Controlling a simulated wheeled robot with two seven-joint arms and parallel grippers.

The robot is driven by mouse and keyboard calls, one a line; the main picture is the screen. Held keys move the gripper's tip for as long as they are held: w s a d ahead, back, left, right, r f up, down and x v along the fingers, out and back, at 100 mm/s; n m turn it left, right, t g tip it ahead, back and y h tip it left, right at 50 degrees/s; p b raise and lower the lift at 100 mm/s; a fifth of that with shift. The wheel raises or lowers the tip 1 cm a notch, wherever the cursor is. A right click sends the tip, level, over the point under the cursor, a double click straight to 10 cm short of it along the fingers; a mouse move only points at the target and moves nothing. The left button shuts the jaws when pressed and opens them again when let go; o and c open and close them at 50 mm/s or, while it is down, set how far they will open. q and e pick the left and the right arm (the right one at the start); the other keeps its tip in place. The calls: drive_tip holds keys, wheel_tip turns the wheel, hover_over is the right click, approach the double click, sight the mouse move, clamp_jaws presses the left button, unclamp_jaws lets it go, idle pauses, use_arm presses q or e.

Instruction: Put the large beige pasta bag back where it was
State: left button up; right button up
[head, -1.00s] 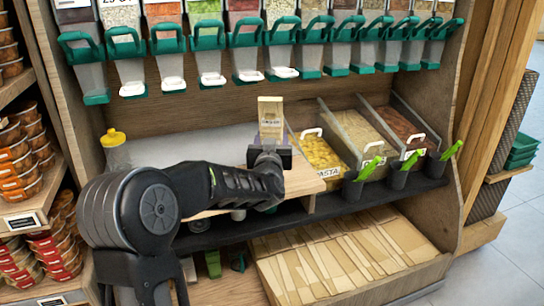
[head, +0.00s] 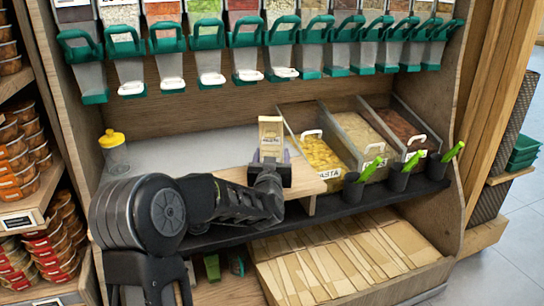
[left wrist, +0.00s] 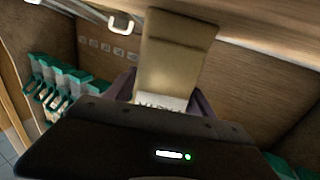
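The beige pasta bag (head: 271,133) stands upright in my left gripper (head: 271,162), in front of the back of the middle shelf. In the left wrist view the bag (left wrist: 177,55) rises between the two fingers of the gripper (left wrist: 165,98), with a pale printed label near its lower end. The fingers are closed around its lower part, and the gripper hides its bottom end. I cannot tell whether the bag touches the shelf or board beneath. My right gripper is in neither view.
The pasta bin (head: 321,153) and two more bins stand right of the bag. Dispensers with green handles (head: 206,43) hang above. A wooden board (head: 304,184) lies under the gripper. A yellow-lidded container (head: 115,150) stands left. Flat paper bags (head: 350,250) fill the lower tray.

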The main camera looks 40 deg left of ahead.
use_arm(q)
drive_tip(key=shift+o, duration=1.2)
drive_tip(key=shift+r, duration=0.1)
drive_tip(key=shift+r, duration=0.2)
drive_tip(key=p+v, duration=0.1)
drive_tip(key=v, duration=1.1)
drive_tip(key=shift+f, duration=0.15)
drive_tip(key=shift+c, duration=0.3)
